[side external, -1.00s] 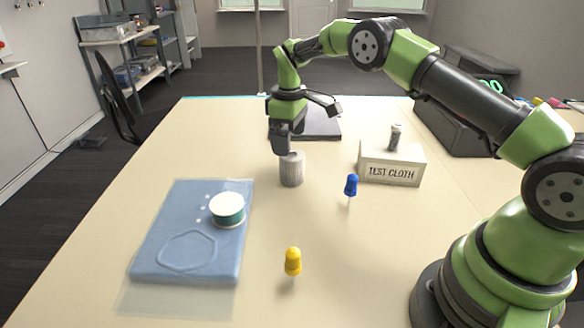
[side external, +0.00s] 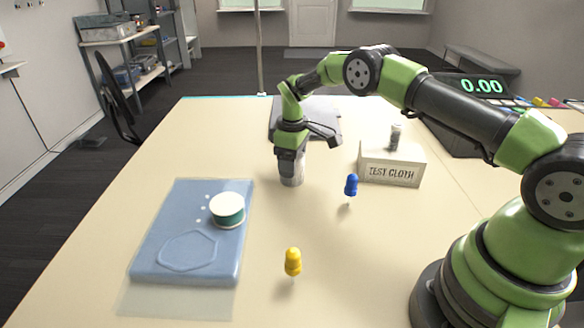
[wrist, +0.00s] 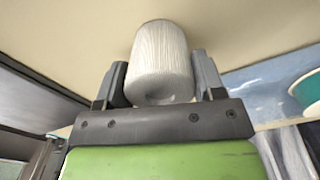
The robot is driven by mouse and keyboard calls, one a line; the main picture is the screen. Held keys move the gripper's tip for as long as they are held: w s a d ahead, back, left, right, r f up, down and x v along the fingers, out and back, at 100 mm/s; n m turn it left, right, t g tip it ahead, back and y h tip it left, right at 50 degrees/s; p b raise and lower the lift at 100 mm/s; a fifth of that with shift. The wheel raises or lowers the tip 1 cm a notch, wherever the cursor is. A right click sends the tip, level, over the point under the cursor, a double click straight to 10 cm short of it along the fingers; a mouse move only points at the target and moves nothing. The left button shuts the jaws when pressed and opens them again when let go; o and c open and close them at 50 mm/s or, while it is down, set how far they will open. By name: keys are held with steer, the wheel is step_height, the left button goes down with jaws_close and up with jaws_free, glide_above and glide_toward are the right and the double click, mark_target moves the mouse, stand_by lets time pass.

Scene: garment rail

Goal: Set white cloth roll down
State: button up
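The white cloth roll (side external: 291,180) stands upright on the table, left of the test cloth box. My gripper (side external: 291,165) points down over it, and the fingers hide its upper part in the side view. In the wrist view the roll (wrist: 160,60) sits between the two fingers (wrist: 160,85), one close along each side. I cannot tell whether the fingers press on it or leave a thin gap.
A blue folded cloth (side external: 185,250) with a green-and-white spool (side external: 227,210) lies at left. A blue peg (side external: 351,186), a yellow peg (side external: 293,262) and the "TEST CLOTH" box (side external: 391,168) stand nearby. A dark flat pad (side external: 320,108) lies behind my gripper.

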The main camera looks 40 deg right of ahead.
steer(key=shift+c, duration=1.4)
steer(key=shift+r, duration=0.1)
